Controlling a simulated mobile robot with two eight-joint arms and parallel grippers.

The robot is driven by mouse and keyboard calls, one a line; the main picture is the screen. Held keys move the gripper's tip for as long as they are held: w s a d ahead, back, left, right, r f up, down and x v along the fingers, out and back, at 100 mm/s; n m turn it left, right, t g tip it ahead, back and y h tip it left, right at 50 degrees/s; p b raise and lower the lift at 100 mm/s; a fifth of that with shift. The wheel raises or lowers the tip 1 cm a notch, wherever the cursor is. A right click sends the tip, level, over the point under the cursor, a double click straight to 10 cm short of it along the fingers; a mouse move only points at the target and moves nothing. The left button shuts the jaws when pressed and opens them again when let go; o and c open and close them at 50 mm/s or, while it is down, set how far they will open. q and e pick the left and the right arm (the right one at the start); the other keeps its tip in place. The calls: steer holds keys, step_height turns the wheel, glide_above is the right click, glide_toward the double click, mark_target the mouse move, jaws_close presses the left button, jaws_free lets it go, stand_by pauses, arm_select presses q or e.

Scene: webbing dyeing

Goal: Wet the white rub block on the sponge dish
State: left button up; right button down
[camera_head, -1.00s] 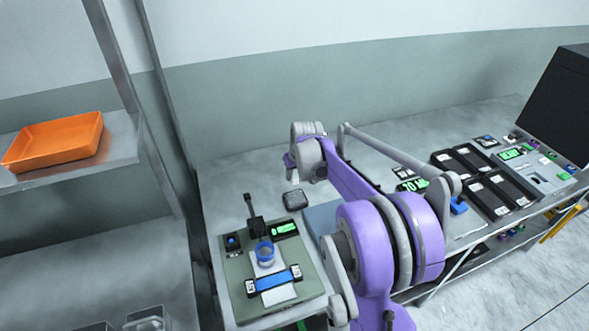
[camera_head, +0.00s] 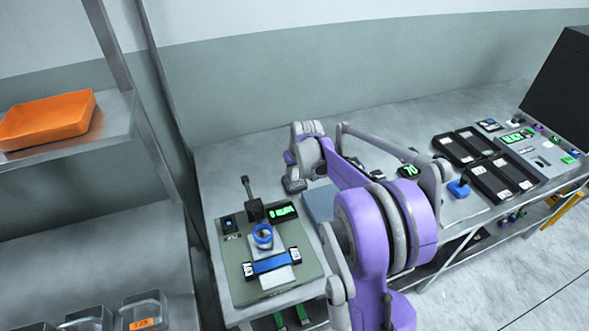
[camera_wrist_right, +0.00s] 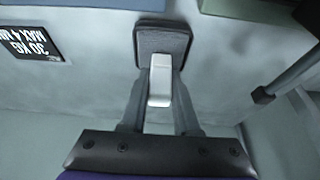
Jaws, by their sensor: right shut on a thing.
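The white rub block (camera_wrist_right: 160,88) is held between the fingers of my right gripper (camera_wrist_right: 160,72), which is shut on it. The block's far end overlaps the near part of the dark grey sponge dish (camera_wrist_right: 162,42) in the right wrist view. I cannot tell whether it touches the sponge. In the head view the sponge dish (camera_head: 293,185) lies on the bench, just below my right wrist. The right fingers and the block are hidden there by my own arm. My left gripper is not in view.
A green-grey test device (camera_head: 236,288) with a blue ring (camera_head: 263,236) and a blue strap stands left of my right arm. Black trays (camera_head: 495,180) and a dark monitor (camera_head: 558,95) are at the right. An orange tray (camera_head: 45,120) sits on a left shelf.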

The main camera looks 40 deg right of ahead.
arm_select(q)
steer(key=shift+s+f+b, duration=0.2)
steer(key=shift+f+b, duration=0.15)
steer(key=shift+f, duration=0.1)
arm_select(e)
steer(key=shift+s+f, duration=0.1)
steer(key=shift+f, duration=0.45)
stand_by(1.4)
steer(key=shift+r, duration=0.1)
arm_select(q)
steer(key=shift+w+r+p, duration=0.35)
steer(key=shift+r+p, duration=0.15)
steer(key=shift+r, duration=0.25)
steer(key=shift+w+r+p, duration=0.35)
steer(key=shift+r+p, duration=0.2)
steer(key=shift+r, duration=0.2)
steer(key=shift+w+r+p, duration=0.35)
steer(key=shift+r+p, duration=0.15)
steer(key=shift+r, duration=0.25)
arm_select(e)
steer(key=shift+r, duration=3.4)
steer(key=shift+r, duration=0.1)
